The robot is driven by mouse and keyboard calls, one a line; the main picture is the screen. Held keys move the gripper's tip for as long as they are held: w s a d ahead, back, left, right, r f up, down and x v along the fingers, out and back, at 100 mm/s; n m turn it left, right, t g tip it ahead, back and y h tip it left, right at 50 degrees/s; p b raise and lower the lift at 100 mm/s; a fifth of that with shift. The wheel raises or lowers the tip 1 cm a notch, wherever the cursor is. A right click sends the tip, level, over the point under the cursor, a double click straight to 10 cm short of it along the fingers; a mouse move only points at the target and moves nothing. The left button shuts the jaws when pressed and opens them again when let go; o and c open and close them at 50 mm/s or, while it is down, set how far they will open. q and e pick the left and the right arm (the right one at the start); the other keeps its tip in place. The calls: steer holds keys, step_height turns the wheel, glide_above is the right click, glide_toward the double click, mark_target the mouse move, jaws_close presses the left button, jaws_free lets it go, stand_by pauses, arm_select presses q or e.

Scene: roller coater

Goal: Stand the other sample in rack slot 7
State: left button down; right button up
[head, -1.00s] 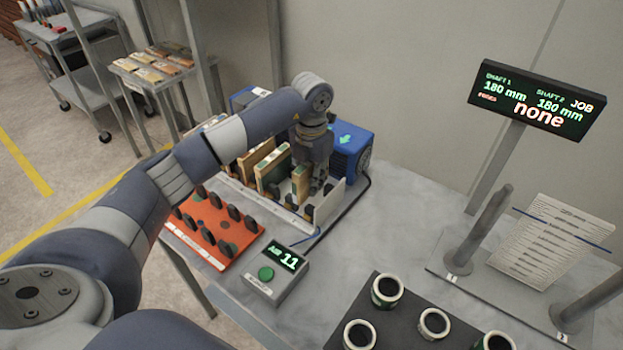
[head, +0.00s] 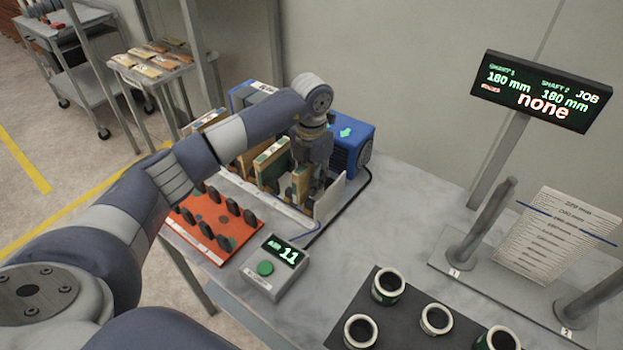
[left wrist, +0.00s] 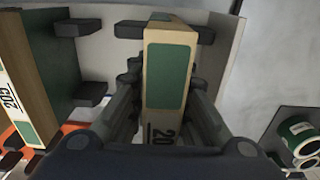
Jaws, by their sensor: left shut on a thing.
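My left gripper (head: 318,188) is shut on a sample, a pale wooden block with a green face (head: 301,183), at the right end of the rack. In the left wrist view the fingers (left wrist: 168,95) close on both sides of this upright sample (left wrist: 167,72), whose label partly reads "20". Dark pegs of the rack stand around its far end; whether its foot is fully down is hidden. Another sample, marked 203 or similar (left wrist: 28,85), stands to its left. The rack (head: 262,200) holds several upright samples in the head view. I cannot read slot numbers. My right gripper is not in view.
An orange peg board (head: 215,222) and a grey box reading "AIR 11" with a green button (head: 265,268) stand in front of the rack. A blue machine (head: 352,148) is behind. The middle of the table is clear.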

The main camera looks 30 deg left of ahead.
mark_target(312, 164)
arm_select(q)
steer(key=shift+f, duration=0.15)
steer(key=shift+f+b, duration=1)
steer(key=shift+f, duration=0.2)
steer(key=c, duration=1.4)
jaws_free()
steer(key=shift+c, duration=0.2)
steer(key=shift+o, duration=0.5)
steer(key=shift+o, duration=1.4)
steer(key=shift+r, duration=0.1)
steer(key=shift+r+p, duration=2.6)
steer(key=shift+r, duration=1.35)
